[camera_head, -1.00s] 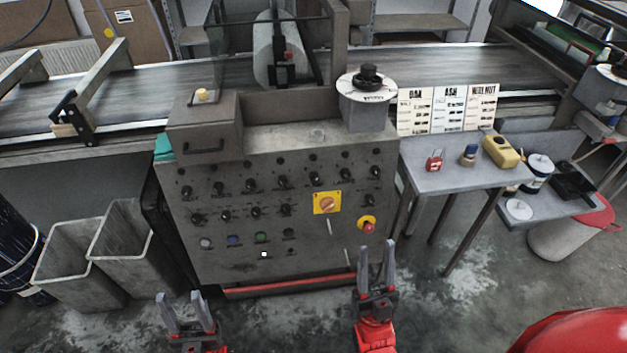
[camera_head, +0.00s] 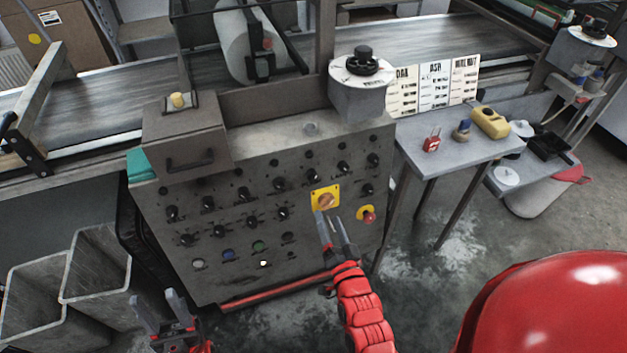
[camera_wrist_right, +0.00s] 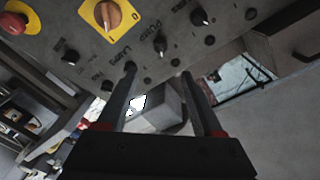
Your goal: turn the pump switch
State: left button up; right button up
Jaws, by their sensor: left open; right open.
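The grey control cabinet (camera_head: 225,283) carries rows of black knobs, and its front panel also fills the top of the right wrist view (camera_wrist_right: 60,15). In that view, lettering that seems to read PUMP is beside a black knob (camera_wrist_right: 160,45); another black knob (camera_wrist_right: 200,18) is nearby, and I cannot tell for certain which the label names. My right gripper (camera_head: 331,220) is open and empty in front of the panel, just below the yellow-plated rotary switch (camera_head: 326,199). My left gripper (camera_head: 153,298) is open and empty, low in front of the cabinet's left side.
A red emergency button (camera_head: 367,215) is right of the yellow switch. Grey bins (camera_head: 95,270) stand at the left. A large red rounded shape fills the lower right.

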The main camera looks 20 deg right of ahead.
aim_at(314, 180)
jog(key=w, duration=1.3)
jog(key=shift+d+f, duration=0.1)
jog(key=shift+d, duration=0.2)
jog(key=shift+w, duration=0.55)
grip_shut()
